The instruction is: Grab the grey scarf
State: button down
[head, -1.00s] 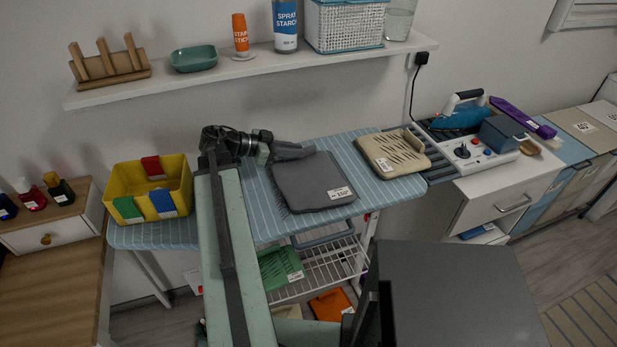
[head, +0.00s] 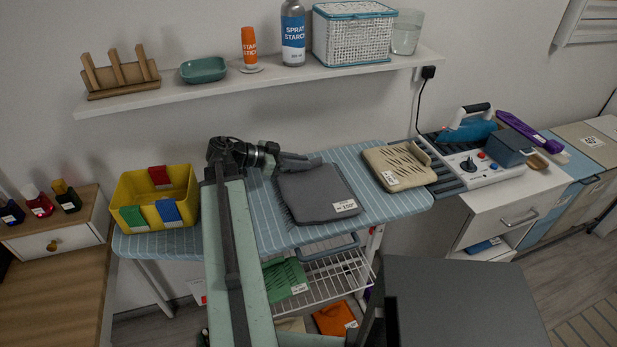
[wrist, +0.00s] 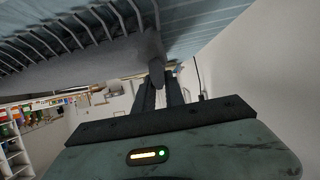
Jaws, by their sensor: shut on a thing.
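The grey scarf (head: 318,195) lies folded flat on the blue striped ironing board, with a white label at its front right corner and a fringe on its left edge. My gripper (head: 308,161) reaches in from the left and is at the scarf's back edge. In the wrist view the scarf (wrist: 90,65) shows with its fringe, and my gripper's fingers (wrist: 158,80) are shut on its edge. The far finger is partly hidden by the cloth.
A beige folded item (head: 398,166) lies right of the scarf on the ironing board (head: 385,212). A yellow bin (head: 128,190) stands at the board's left end. An iron (head: 468,128) and a control panel stand at right. A wall shelf (head: 270,78) hangs above.

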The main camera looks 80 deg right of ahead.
notch_tip(320, 180, up, 10)
jog(key=p, duration=1)
